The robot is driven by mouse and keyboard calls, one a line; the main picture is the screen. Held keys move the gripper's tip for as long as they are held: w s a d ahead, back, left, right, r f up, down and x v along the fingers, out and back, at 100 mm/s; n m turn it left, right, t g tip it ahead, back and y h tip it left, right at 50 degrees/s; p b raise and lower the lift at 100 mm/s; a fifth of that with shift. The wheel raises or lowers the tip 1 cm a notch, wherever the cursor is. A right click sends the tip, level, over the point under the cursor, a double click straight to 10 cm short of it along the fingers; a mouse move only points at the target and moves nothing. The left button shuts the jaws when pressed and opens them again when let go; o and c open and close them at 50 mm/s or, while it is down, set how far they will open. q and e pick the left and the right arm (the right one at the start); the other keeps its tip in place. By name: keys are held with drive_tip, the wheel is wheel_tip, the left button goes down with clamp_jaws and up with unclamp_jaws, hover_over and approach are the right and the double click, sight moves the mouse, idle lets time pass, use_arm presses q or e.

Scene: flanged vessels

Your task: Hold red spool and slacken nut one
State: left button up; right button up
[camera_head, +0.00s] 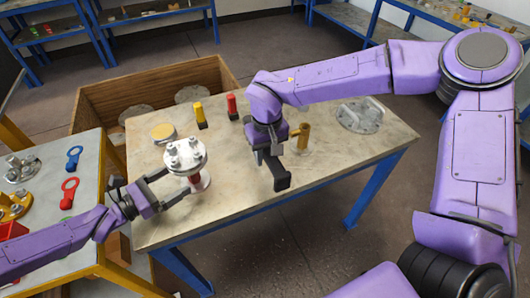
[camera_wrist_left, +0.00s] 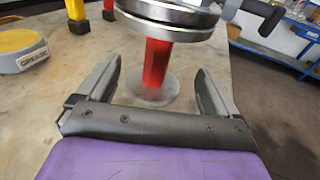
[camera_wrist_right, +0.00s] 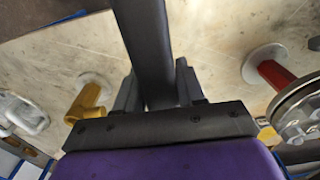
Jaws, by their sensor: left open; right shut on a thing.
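The red spool (camera_head: 193,180) stands upright on the table with a silver flange (camera_head: 185,155) on top. Several bolts and nuts show on the flange; I cannot tell which is nut one. My left gripper (camera_wrist_left: 160,68) is open, with a finger on each side of the spool's red neck (camera_wrist_left: 157,62), apart from it and below the flange. My right gripper (camera_wrist_right: 155,72) is shut on a dark bar-like tool (camera_wrist_right: 148,45). In the head view this tool (camera_head: 277,174) hangs over the table, right of the spool and clear of it. The spool also shows in the right wrist view (camera_wrist_right: 275,74).
A brass fitting (camera_head: 304,136) stands just right of my right gripper. Yellow (camera_head: 200,114) and red (camera_head: 232,106) posts and a yellow-topped disc (camera_head: 163,132) stand behind the spool. A grey flange piece (camera_head: 361,116) lies at right. A wooden crate (camera_head: 150,82) is behind; the table's front middle is clear.

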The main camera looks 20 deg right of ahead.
use_arm(q)
drive_tip(key=b+x, duration=0.1)
drive_tip(key=x, duration=0.1)
drive_tip(key=f+b+x, duration=0.1)
drive_tip(key=b+x, duration=0.1)
drive_tip(key=shift+w, duration=0.2)
use_arm(e)
drive_tip(key=f, duration=0.3)
drive_tip(key=shift+w+f, duration=0.3)
use_arm(q)
drive_tip(key=shift+w+d+r+b, duration=0.15)
drive_tip(key=shift+d+r+b, duration=0.2)
drive_tip(key=shift+d, duration=0.3)
use_arm(e)
drive_tip(key=shift+s+f, duration=0.1)
drive_tip(key=shift+f, duration=0.15)
use_arm(q)
drive_tip(key=c, duration=1.5)
